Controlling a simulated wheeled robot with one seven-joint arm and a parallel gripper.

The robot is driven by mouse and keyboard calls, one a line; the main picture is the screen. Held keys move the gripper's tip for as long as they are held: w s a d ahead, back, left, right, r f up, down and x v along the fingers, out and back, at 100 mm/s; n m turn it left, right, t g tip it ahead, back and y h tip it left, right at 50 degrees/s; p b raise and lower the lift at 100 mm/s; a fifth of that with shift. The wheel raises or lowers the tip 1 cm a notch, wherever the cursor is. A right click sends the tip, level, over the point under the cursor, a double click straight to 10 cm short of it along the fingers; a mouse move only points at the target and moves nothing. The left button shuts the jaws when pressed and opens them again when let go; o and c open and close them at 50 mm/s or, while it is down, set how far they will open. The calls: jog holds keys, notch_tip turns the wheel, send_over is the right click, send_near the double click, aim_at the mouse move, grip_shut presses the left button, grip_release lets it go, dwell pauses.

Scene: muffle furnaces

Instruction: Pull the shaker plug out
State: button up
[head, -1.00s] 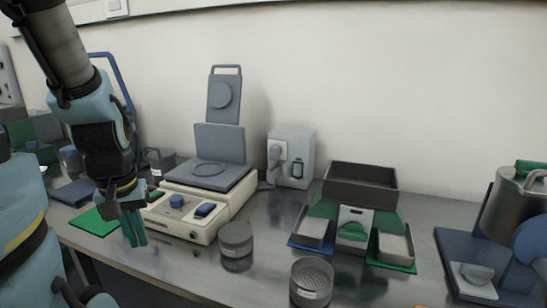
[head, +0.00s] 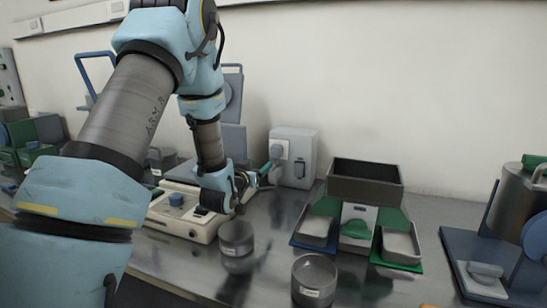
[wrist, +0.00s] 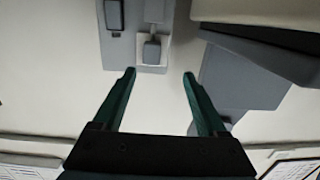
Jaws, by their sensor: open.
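The grey shaker plug (head: 276,153) sits in the socket on the front of a light grey wall box (head: 302,158). In the wrist view the plug (wrist: 151,51) stands on a white socket plate (wrist: 141,61), just beyond the fingertips and between their lines, a little left of the middle. My gripper (head: 266,169) is open and empty, with its green fingers pointing at the box. In the wrist view the gripper's (wrist: 160,72) fingers stand wide on both sides, apparently not touching the plug. The beige shaker (head: 182,217) is partly hidden behind my arm.
Two round grey sieves stand on the bench, one in front of the shaker (head: 236,238) and one further right (head: 314,280). A dark tray on a green stand (head: 365,183) is right of the box. A metal pot (head: 516,212) stands far right.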

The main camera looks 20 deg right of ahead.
aim_at(275, 152)
jog(key=shift+h, duration=0.4)
jog(key=p+x, duration=0.1)
jog(key=x, duration=0.2)
jog(key=p+x, duration=0.1)
jog(key=x, duration=0.3)
jog(key=d+p+x, duration=0.1)
jog(key=x, duration=0.3)
jog(key=shift+s+r, duration=0.15)
jog(key=shift+s, duration=0.2)
grip_shut()
dwell(0.7)
